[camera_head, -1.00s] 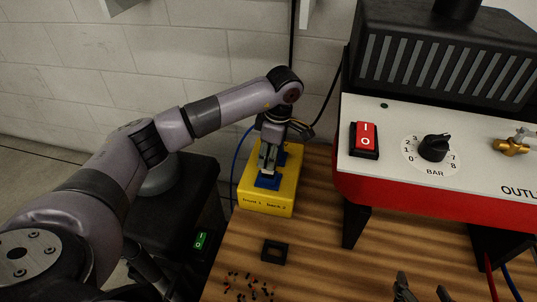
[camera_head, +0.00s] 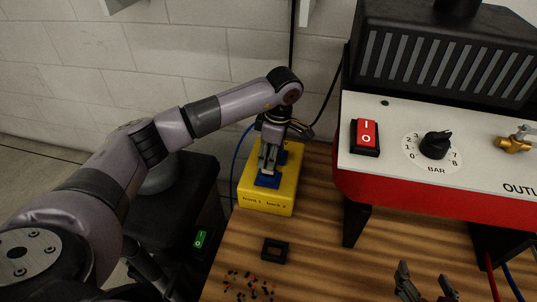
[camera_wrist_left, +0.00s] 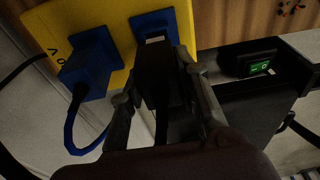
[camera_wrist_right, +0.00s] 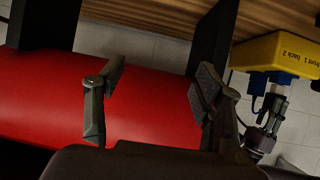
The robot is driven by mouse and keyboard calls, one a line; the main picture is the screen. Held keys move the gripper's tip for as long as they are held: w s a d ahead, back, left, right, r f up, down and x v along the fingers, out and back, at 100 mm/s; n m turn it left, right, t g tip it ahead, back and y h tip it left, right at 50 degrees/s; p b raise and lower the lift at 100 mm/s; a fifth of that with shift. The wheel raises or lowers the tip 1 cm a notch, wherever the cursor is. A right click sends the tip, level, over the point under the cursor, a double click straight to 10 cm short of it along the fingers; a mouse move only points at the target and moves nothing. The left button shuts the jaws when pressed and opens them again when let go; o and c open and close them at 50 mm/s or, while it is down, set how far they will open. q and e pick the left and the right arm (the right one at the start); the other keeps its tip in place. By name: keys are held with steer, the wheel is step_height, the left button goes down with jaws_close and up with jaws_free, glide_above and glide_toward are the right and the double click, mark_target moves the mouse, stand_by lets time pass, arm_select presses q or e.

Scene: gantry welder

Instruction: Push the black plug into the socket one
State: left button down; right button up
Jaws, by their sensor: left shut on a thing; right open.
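The yellow socket box (camera_head: 265,204) stands on the wooden table, with a label naming front 1 and back 2. Its front blue socket (camera_head: 267,182) is below my left gripper (camera_head: 268,165); the back one is partly hidden by the gripper. In the left wrist view my left gripper (camera_wrist_left: 160,95) is shut on the black plug (camera_wrist_left: 154,68). The plug lines up with one blue socket (camera_wrist_left: 145,24); a pale strip shows at the plug's end. I cannot tell how deep it sits. My right gripper (camera_head: 425,289) is open and empty, beside the red machine in the right wrist view (camera_wrist_right: 150,85).
A blue connector (camera_wrist_left: 88,63) with a blue cable is at the other socket. A red and white machine (camera_head: 430,195) stands at right. A black square frame (camera_head: 275,250) and small scattered bits (camera_head: 247,285) lie on the table in front of the box.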

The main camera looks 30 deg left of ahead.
arm_select(q)
steer(key=shift+f, duration=0.4)
arm_select(e)
steer(key=shift+w+a+r+t, duration=0.15)
steer(key=shift+w+r+t, duration=0.2)
steer(key=shift+r, duration=0.2)
steer(key=shift+w+a+r+t, duration=0.1)
steer(key=shift+w+r+t, duration=0.25)
steer(key=shift+r, duration=0.15)
arm_select(q)
steer(key=shift+f+b, duration=0.35)
steer(key=shift+b, duration=0.05)
arm_select(e)
steer(key=shift+w+a+r+t, duration=0.15)
steer(key=shift+w+r+t, duration=0.15)
steer(key=shift+r, duration=0.2)
arm_select(q)
steer(key=shift+f, duration=0.1)
arm_select(e)
steer(key=shift+w+r, duration=0.1)
steer(key=shift+r, duration=0.2)
